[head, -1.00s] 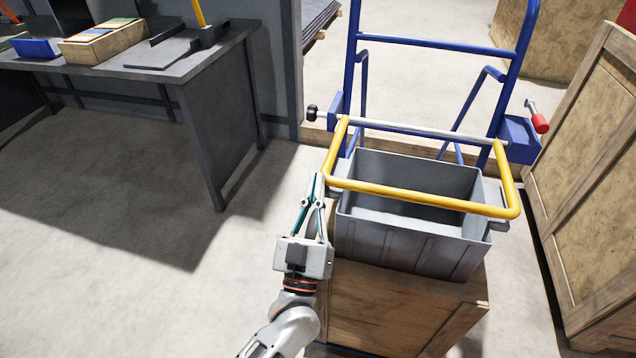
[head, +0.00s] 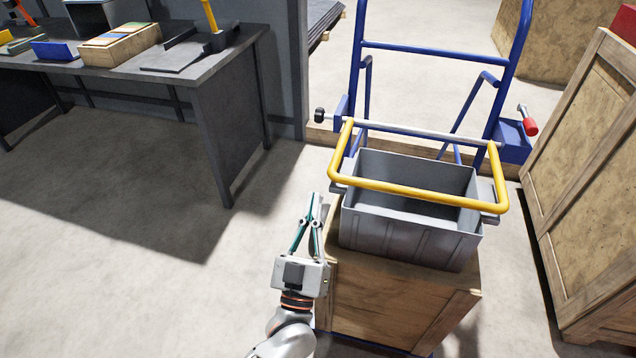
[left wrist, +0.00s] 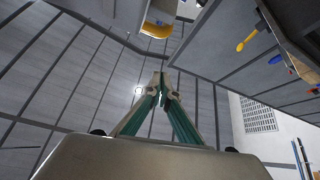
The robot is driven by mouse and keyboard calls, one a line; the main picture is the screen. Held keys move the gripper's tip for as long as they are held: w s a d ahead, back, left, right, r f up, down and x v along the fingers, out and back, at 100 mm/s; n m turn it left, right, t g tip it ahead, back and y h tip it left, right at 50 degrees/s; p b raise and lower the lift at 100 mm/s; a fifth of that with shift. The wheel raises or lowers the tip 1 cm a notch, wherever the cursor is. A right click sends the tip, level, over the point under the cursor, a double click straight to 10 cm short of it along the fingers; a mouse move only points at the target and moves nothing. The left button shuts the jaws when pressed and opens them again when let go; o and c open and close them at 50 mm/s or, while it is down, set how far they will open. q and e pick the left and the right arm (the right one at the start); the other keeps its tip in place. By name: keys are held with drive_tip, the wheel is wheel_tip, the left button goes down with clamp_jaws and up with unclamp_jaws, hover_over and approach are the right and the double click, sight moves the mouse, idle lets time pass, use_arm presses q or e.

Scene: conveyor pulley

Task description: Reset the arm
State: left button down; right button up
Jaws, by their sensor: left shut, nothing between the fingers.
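My left gripper (head: 315,204) is shut and empty in the head view, beside the left side of a grey bin (head: 405,238). In the left wrist view its fingertips (left wrist: 160,78) meet, with nothing between them. The bin looks empty and stands on a wooden crate (head: 390,300). A yellow bar frame (head: 420,193) lies across the top of the bin, joined to a metal rod (head: 425,134). My right gripper is not in view.
A blue metal frame (head: 437,54) stands behind the bin. A large wooden crate (head: 590,180) is at the right. A grey workbench (head: 222,85) with trays stands at the upper left. The floor (head: 130,290) between bench and gripper is clear.

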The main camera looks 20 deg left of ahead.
use_arm(q)
drive_tip(key=shift+v, duration=1.4)
